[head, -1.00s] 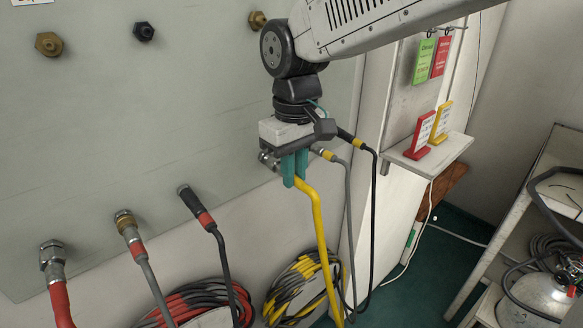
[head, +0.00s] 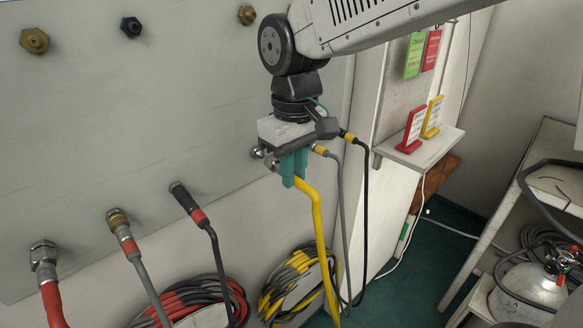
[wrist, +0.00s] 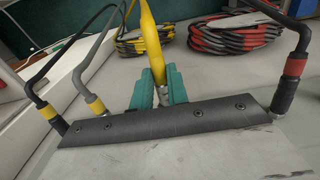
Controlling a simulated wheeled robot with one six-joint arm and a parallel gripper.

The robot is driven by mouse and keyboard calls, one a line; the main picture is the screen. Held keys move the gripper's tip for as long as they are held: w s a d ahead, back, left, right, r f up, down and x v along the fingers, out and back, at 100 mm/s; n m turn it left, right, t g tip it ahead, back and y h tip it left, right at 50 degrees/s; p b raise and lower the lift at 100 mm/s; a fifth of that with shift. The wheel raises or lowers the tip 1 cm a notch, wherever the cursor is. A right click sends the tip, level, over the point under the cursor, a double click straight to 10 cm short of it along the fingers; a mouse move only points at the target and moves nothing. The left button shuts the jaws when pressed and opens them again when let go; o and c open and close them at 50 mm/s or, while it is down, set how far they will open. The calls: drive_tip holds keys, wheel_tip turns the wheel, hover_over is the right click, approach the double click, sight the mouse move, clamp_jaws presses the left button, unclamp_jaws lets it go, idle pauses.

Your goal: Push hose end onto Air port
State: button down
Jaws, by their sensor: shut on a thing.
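My gripper (head: 293,170), with teal fingers, is shut on the end of the yellow hose (head: 319,225) close to the lower right of the grey panel (head: 130,120). In the wrist view the metal hose end (wrist: 163,97) sits between the fingers (wrist: 160,88), and the yellow hose (wrist: 149,40) runs away from it. A silver fitting (head: 257,153) on the panel shows just left of the gripper. The gripper body hides the tip of the hose end, so I cannot tell whether it touches a port. I see no readable Air label.
A grey hose (head: 340,190) and a black hose (head: 366,190), both with yellow bands, hang close right of the gripper. A black fitting with a red band (head: 190,205) is to its left. Coiled hoses (head: 300,275) hang below. A small shelf (head: 425,150) stands right.

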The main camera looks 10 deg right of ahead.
drive_tip(key=shift+s+d, duration=0.7)
drive_tip(key=shift+s, duration=0.35)
drive_tip(key=shift+s+d, duration=0.7)
drive_tip(key=shift+s, duration=0.3)
